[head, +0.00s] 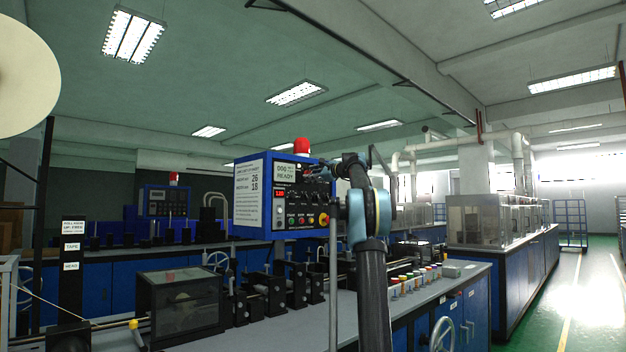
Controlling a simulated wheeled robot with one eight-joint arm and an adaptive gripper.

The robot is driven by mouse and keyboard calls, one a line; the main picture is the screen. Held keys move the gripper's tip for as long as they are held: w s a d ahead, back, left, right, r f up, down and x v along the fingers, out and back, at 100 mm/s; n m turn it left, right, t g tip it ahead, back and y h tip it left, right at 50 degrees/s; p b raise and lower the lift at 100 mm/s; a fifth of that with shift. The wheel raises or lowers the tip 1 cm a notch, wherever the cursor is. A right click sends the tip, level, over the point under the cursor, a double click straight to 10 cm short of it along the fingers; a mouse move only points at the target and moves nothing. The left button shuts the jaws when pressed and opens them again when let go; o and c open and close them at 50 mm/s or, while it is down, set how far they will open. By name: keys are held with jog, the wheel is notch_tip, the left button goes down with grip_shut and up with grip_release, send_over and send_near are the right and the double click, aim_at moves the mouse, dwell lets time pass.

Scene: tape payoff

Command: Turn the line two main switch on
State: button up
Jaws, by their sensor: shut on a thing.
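A blue control box (283,234) stands above the line in the middle of the head view. Its front carries a lit display (286,171), a red number readout (280,192), a row of dark knobs, several small coloured buttons and a red-and-yellow knob (323,219). My gripper (330,170) is at the upper right of this front, shut on a small dark switch there. The fingers and wrist hide most of that switch, so its position and label cannot be read. My arm rises from the bottom, just right of the box.
A red beacon (301,146) tops the box, and a white notice (248,197) covers its left side. A grey bench (300,325) below carries a dark clear-lidded case (180,303) and several black blocks. The green aisle at right is clear.

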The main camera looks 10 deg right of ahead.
jog(key=shift+w+d+f+m, duration=0.1)
jog(key=shift+m, duration=0.5)
jog(key=o, duration=1.1)
jog(key=shift+c, duration=0.2)
jog(key=v, duration=1.2)
jog(key=shift+w, duration=0.1)
